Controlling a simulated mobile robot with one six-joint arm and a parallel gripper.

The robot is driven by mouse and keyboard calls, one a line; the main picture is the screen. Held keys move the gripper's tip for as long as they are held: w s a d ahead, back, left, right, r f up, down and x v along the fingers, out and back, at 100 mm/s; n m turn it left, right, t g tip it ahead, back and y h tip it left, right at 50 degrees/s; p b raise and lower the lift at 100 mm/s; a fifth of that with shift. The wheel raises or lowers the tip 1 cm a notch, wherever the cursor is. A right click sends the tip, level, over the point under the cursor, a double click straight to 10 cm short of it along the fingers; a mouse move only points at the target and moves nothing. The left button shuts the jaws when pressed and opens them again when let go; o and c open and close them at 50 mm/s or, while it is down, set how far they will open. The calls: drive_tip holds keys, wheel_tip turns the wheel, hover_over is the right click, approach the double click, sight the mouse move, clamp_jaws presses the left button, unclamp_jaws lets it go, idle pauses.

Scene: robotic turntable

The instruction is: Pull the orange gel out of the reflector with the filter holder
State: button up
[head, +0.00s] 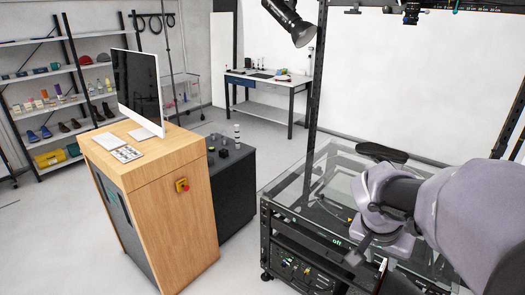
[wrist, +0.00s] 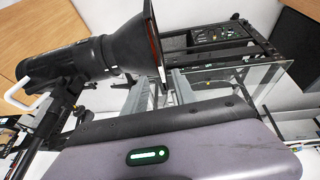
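A black studio lamp with a flared reflector (wrist: 120,38) fills the upper left of the wrist view, lying nearly level with its mouth to the right. A narrow orange-red strip, seemingly the gel (wrist: 153,42), shows nearly edge-on inside the mouth. A thin dark rim stands there; I cannot separate the filter holder from the reflector edge. A black lamp (head: 290,20) also hangs at the top of the head view. My gripper (head: 378,274) seems to be low at the right, partly cut off and hidden by my arm; its fingers are not clear. I see nothing held.
A glass-topped black frame (head: 310,185) stands beside my arm, with a dark post rising from it. A wooden cabinet (head: 165,190) with a monitor (head: 138,88) stands left, beside a dark box (head: 232,185). Shelves and a workbench (head: 268,80) are farther back. Open floor lies between.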

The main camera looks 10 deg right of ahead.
sight(381, 271)
drive_tip(key=b+x, duration=0.1)
drive_tip(key=x, duration=0.6)
drive_tip(key=shift+d+f, duration=0.1)
drive_tip(key=shift+f, duration=0.15)
drive_tip(key=shift+w+d+f, duration=0.2)
drive_tip(key=shift+f, duration=0.2)
clamp_jaws()
wheel_tip(381, 271, up, 20)
drive_tip(key=w+a+p, duration=0.1)
drive_tip(key=p, duration=1.3)
drive_tip(key=shift+w+a+r, duration=0.15)
drive_tip(key=shift+w+a, duration=0.1)
idle(0.7)
